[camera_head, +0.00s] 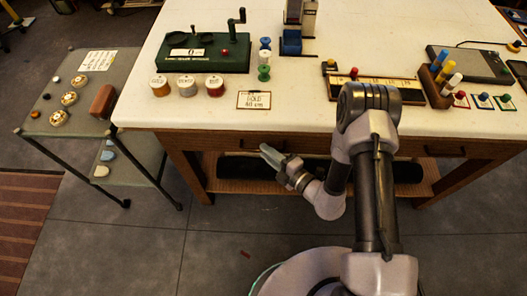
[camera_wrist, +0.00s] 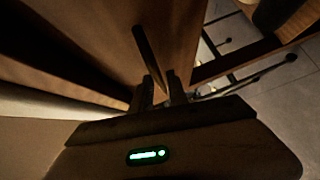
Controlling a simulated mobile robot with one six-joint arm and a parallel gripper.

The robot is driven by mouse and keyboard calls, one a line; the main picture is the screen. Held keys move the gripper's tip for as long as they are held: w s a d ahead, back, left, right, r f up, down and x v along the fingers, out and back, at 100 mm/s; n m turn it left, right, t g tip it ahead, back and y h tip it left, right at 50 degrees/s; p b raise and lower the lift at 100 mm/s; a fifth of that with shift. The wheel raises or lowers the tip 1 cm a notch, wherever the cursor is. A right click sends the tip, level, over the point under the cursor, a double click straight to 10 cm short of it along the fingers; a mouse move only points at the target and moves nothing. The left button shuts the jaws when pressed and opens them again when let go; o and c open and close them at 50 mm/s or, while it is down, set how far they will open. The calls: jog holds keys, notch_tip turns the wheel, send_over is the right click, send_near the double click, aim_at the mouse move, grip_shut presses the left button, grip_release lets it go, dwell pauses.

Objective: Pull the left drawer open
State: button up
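The left drawer is set in the wooden front under the table top. In the wrist view its brown front (camera_wrist: 90,40) fills the upper left, with a dark bar handle (camera_wrist: 146,50) running down towards my fingers. The drawer looks closed in the head view, where my gripper (camera_head: 268,153) is at its front and hides its handle. In the wrist view my gripper (camera_wrist: 161,90) has its two dark fingers either side of the handle's near end. The picture is too dark to tell whether they press on it.
The right drawer handle (camera_head: 446,151) is to the right of my arm. A low wooden shelf (camera_head: 222,186) lies under the table. A grey side table (camera_head: 50,118) stands at the left. The floor in front (camera_head: 120,240) is mostly clear.

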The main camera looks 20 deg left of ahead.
jog(key=shift+x, duration=0.95)
grip_shut()
dwell(0.7)
